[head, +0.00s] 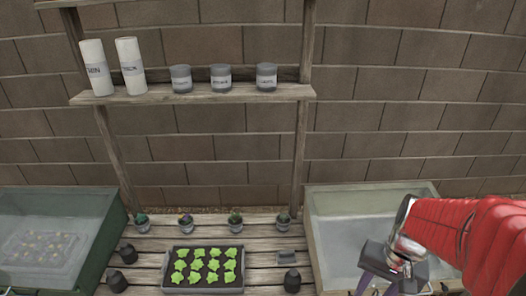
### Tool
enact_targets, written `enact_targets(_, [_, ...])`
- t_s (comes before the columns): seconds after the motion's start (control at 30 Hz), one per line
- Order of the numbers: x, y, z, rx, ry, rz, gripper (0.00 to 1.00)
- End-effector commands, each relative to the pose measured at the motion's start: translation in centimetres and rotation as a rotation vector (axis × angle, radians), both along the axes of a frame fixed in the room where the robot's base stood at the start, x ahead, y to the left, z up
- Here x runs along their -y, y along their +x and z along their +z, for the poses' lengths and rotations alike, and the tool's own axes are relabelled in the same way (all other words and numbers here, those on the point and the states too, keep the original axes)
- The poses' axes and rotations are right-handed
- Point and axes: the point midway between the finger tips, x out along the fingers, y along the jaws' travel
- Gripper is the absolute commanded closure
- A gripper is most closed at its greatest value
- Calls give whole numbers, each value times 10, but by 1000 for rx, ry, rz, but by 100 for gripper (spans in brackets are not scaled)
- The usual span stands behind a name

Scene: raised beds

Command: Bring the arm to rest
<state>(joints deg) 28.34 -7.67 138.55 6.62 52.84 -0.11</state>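My gripper (378,287) is at the lower right, in front of the right-hand trough, at the end of my red-sleeved arm. It points down, and its purple-grey fingers run off the bottom edge, so their tips are hidden. I cannot tell whether it is open or shut, or whether it holds anything. My arm reaches in from the right edge and is raised in front of the trough.
A seedling tray (166,268) stands on the slatted wooden bench (255,240), with small pots and dark objects around it. A trough (118,235) stands at left, another (325,190) at right. A wooden shelf (150,96) holds bottles and jars before the block wall.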

Motion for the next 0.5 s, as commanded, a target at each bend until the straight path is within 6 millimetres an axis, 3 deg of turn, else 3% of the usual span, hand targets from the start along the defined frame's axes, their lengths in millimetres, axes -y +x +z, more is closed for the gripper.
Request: enact_targets(0.5, [-47, 7, 76, 240, -194, 282, 65])
